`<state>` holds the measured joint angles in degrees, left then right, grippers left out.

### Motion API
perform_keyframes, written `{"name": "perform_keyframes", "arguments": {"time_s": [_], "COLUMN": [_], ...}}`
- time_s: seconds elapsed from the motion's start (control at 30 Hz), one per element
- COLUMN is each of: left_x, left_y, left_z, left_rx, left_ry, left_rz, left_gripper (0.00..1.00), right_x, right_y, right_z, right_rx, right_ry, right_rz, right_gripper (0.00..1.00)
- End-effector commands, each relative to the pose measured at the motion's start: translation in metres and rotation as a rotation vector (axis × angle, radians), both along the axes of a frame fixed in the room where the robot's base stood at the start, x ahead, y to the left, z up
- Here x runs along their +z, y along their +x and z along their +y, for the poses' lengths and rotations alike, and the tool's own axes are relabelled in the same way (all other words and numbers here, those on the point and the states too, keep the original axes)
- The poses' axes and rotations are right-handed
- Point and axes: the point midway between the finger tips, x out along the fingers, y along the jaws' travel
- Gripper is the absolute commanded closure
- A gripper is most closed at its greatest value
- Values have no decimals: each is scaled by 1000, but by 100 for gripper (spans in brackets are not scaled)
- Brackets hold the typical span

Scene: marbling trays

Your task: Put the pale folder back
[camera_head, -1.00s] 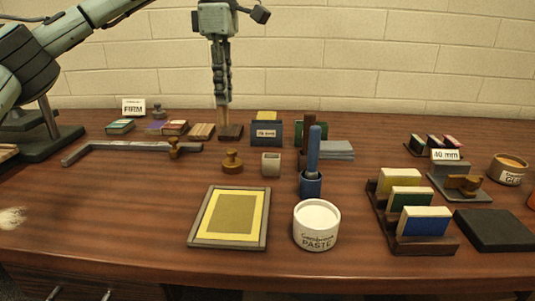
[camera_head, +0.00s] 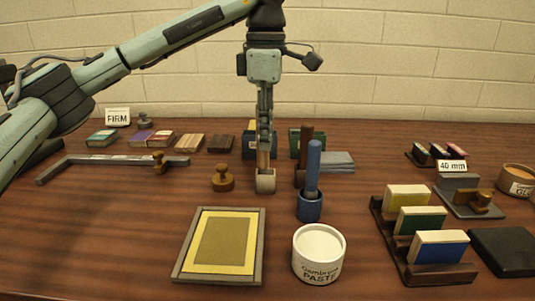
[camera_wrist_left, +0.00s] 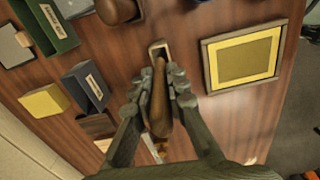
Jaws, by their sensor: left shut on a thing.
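My left gripper (camera_head: 264,147) is shut on a tan, wood-coloured folder (camera_head: 262,160) that points downward. It also shows between the fingers in the left wrist view (camera_wrist_left: 159,95). The folder's lower end is at the mouth of a small pale square cup (camera_head: 265,185), also seen in the left wrist view (camera_wrist_left: 154,48). I cannot tell how far the end is inside. The folder's upper part is hidden by the fingers in the head view. My right gripper is not in view.
A blue cup with a blue handle (camera_head: 311,206) and a dark brown upright piece (camera_head: 306,150) stand just right. A wooden knob (camera_head: 222,182) is to the left. A framed yellow tray (camera_head: 176,274) and a paste jar (camera_head: 318,265) are in front. Blue and green boxes stand behind.

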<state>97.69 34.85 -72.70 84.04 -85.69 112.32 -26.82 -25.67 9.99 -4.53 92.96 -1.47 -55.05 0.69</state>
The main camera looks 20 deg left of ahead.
Motion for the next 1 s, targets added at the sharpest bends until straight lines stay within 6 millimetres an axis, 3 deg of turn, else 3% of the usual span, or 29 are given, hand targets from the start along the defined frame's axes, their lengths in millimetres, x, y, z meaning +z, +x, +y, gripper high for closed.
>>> {"name": "perform_keyframes", "arguments": {"time_s": [0.17, 0.4, 0.83, 0.87, 1.0], "left_x": [-10, -41, -46, -45, -45], "left_y": [-1, -1, -1, -1, -1], "left_z": [-4, -4, -4, -4, -4], "left_rx": [2, 1, 1, 1, 1], "left_ry": [0, -1, -1, -1, -1], "left_rz": [2, 2, 0, 0, 1], "left_gripper": [100, 100, 100, 83, 66], "right_x": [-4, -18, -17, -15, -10], "right_y": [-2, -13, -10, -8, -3], "right_z": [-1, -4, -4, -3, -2], "right_rx": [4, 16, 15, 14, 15], "right_ry": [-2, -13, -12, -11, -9], "right_rz": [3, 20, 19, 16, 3], "right_gripper": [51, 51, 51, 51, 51]}}
